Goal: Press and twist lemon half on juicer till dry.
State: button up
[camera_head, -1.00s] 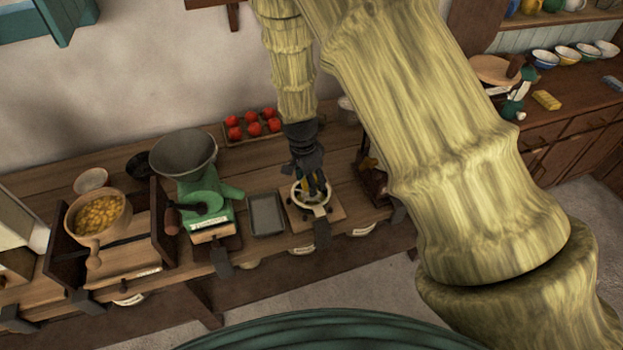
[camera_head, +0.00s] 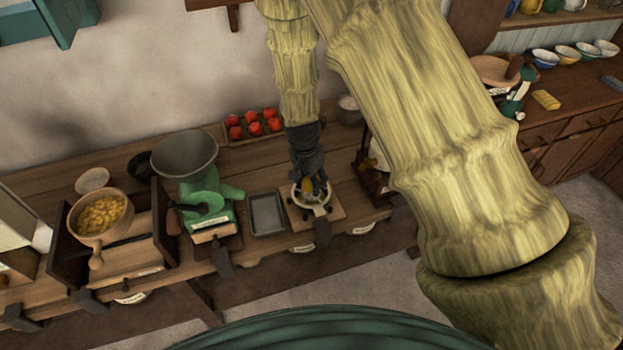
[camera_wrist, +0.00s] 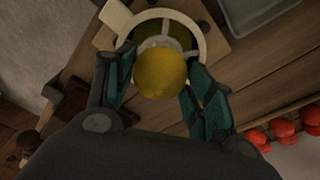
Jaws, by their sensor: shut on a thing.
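The juicer (camera_head: 323,210) stands on a small wooden board on the bench; its pale round rim with a side handle also shows in the wrist view (camera_wrist: 198,33). My gripper (camera_head: 308,187) points down over the juicer. In the wrist view, the yellow lemon half (camera_wrist: 160,73) sits between my gripper's two teal-padded fingers (camera_wrist: 157,88), over the near part of the juicer's bowl. My gripper is shut on the lemon half. The lemon hides part of the bowl, and I cannot tell whether it touches the juicer's cone.
A grey tray (camera_head: 266,214) lies left of the juicer, beside a green grinder (camera_head: 207,192). A crate of red tomatoes (camera_head: 254,125) stands behind. A dark wooden mill (camera_head: 373,180) stands close on the right. A bowl of yellow pieces (camera_head: 99,213) is at far left.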

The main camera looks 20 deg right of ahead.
jog(key=m, duration=0.3)
jog(key=n, duration=0.6)
jog(key=shift+f+n, duration=0.25)
jog(key=shift+n, duration=0.05)
jog(key=m+p, duration=0.1)
jog(key=m, duration=0.5)
jog(key=shift+s+m+p, duration=0.15)
jog(key=shift+m+p, duration=0.15)
jog(key=shift+p, duration=0.1)
jog(key=n, duration=0.6)
jog(key=shift+w+n, duration=0.25)
jog(key=shift+n, duration=0.05)
jog(key=m, duration=0.3)
jog(key=shift+m, duration=0.3)
jog(key=m, duration=0.3)
jog(key=shift+s+f+p, duration=0.2)
jog(key=shift+f+p, duration=0.1)
jog(key=shift+p, duration=0.1)
jog(key=shift+r, duration=0.1)
